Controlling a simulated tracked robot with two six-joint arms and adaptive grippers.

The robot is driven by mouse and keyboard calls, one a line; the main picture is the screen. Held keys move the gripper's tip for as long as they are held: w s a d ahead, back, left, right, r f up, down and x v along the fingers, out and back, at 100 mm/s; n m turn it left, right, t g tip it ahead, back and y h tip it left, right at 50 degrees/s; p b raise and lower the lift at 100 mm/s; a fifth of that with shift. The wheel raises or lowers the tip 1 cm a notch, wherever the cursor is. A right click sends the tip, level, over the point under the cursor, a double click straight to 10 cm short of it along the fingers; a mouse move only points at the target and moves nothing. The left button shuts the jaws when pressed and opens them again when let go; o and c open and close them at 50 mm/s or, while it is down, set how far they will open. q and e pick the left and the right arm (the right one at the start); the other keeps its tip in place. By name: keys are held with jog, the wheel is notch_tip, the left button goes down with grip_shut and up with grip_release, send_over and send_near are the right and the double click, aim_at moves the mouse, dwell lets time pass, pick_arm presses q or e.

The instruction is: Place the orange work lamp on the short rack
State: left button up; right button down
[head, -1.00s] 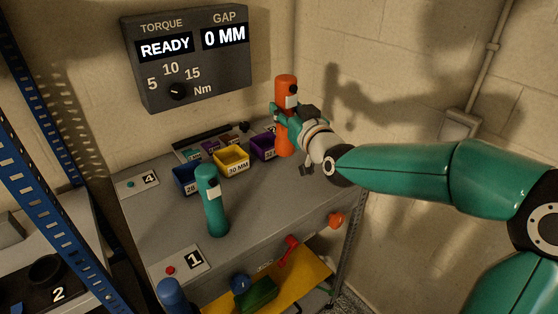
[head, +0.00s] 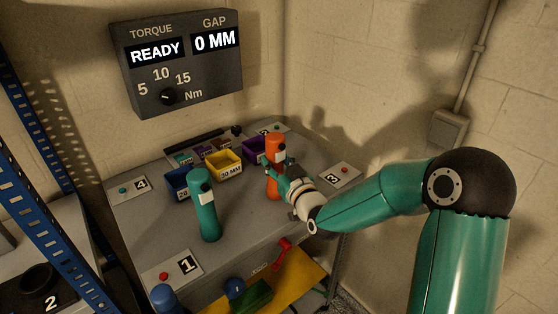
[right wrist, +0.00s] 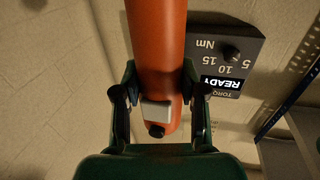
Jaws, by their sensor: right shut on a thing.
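The orange work lamp (head: 274,150) is upright over the right part of the grey workbench (head: 245,225). It has a pale patch and a dark knob on its side. My right gripper (head: 273,163) is shut around its body from the right. In the right wrist view, the orange lamp (right wrist: 157,45) lies between the two dark fingers of the gripper (right wrist: 158,95). I cannot tell whether its base touches the bench. A blue-posted rack (head: 40,130) stands at the left; I cannot tell whether it is the short rack. My left gripper is not in view.
A teal lamp (head: 204,212) stands on the bench, left of the orange one. Blue (head: 178,183), yellow (head: 223,164) and purple (head: 254,148) bins are behind. Plate 3 (head: 338,175) lies at the right. The rack shelf bears a black round holder (head: 38,283).

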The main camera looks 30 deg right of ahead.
jog(key=shift+f, duration=0.1)
jog(key=c, duration=0.7)
grip_release()
jog(key=shift+o, duration=0.2)
